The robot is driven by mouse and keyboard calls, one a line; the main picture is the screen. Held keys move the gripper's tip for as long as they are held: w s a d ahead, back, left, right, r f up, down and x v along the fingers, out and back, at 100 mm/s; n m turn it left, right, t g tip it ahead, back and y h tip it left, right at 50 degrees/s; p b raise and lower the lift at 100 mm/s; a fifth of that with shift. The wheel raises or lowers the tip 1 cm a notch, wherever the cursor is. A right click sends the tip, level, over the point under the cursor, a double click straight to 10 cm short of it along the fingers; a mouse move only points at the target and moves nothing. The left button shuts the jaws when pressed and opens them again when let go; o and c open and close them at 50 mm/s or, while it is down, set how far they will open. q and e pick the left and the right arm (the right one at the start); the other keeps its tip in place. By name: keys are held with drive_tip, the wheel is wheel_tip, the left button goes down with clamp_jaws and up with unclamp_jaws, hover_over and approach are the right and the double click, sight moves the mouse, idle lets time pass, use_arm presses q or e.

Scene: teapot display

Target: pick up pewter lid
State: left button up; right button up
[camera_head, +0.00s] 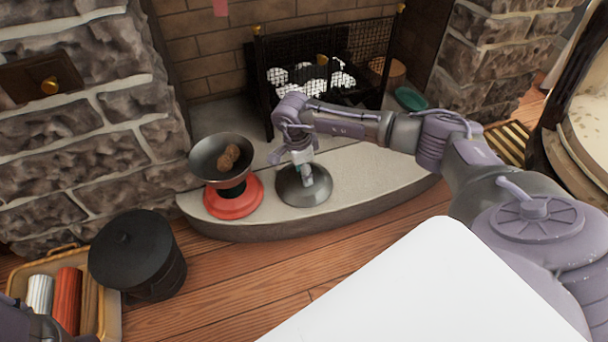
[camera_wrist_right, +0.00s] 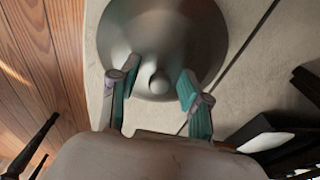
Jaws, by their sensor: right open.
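The pewter lid (camera_head: 318,190) is a grey metal dome lying on the pale stone hearth, just right of a red scale. My right gripper (camera_head: 306,180) is above it, pointing down. In the right wrist view, the lid (camera_wrist_right: 160,35) fills the top middle, with its small round knob (camera_wrist_right: 158,83) facing me. The teal-padded fingers of my right gripper (camera_wrist_right: 155,84) are open, one on each side of the knob, with visible gaps. Only a bit of my left arm shows at the lower left corner of the head view; its gripper fingers do not show.
The red scale (camera_head: 233,200) carries a dark bowl (camera_head: 205,165) with brown lumps. A black fire screen (camera_head: 370,45) stands behind. A lidded black pot (camera_head: 130,245) and a basket (camera_head: 105,315) are at the lower left. A green dish (camera_head: 410,98) lies farther right on the hearth.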

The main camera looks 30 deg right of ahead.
clamp_jaws()
drive_tip(key=shift+s, duration=0.1)
